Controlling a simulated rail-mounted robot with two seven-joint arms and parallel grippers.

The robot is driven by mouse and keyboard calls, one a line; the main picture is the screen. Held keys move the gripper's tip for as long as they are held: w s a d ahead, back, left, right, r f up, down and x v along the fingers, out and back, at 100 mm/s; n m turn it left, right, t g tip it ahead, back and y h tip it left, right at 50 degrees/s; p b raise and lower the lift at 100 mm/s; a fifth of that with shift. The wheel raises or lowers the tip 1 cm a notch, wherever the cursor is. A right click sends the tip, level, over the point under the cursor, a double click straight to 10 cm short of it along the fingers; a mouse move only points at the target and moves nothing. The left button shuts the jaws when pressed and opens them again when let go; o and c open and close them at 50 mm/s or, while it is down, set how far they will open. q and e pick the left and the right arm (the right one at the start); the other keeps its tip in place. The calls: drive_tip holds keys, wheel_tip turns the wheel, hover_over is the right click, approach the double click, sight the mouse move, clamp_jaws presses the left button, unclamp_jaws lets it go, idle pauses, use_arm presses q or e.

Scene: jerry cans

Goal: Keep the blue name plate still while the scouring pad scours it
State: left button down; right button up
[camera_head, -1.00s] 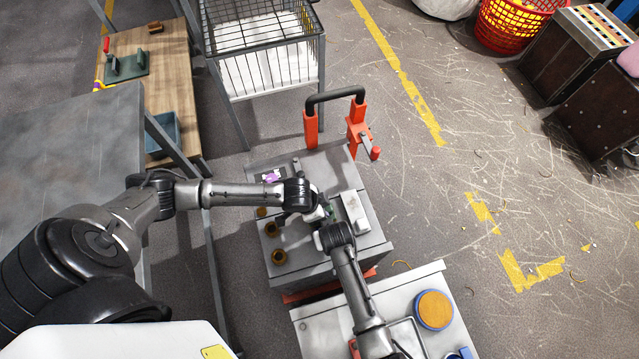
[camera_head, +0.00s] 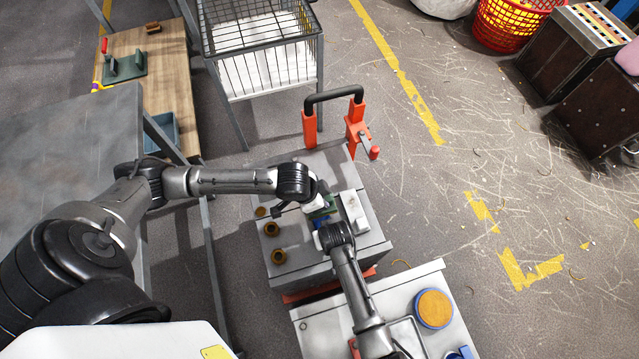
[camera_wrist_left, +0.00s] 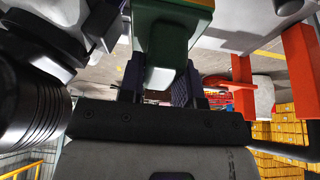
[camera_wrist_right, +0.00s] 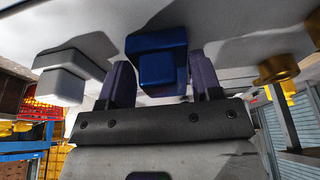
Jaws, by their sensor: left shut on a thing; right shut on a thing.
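The green scouring pad (camera_head: 326,210) has a pale handle-like block in the left wrist view (camera_wrist_left: 163,75). My left gripper (camera_head: 318,199) is shut on that block, with the green part (camera_wrist_left: 170,28) beyond the fingers. The blue name plate (camera_head: 318,222) shows only as a small patch in the head view, beside the pad on the grey box top. In the right wrist view the name plate (camera_wrist_right: 157,66) sits between the fingers of my right gripper (camera_wrist_right: 165,80), which is shut on it. I cannot tell whether pad and plate touch.
A white block (camera_head: 354,212) stands right of the pad on the grey box (camera_head: 300,250). A wire basket (camera_head: 262,30) stands further back.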

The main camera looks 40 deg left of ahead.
use_arm(q)
drive_tip(key=shift+f, duration=0.1)
drive_tip(key=shift+s+d+f, duration=0.1)
drive_tip(key=shift+f, duration=1.35)
drive_tip(key=shift+d+f, duration=0.1)
drive_tip(key=shift+f, duration=1.35)
drive_tip(key=shift+f, duration=0.6)
drive_tip(key=shift+w+a, duration=0.45)
drive_tip(key=shift+a, duration=0.4)
drive_tip(key=shift+w+a, duration=0.45)
drive_tip(key=shift+a, duration=0.4)
drive_tip(key=shift+w+f, duration=0.1)
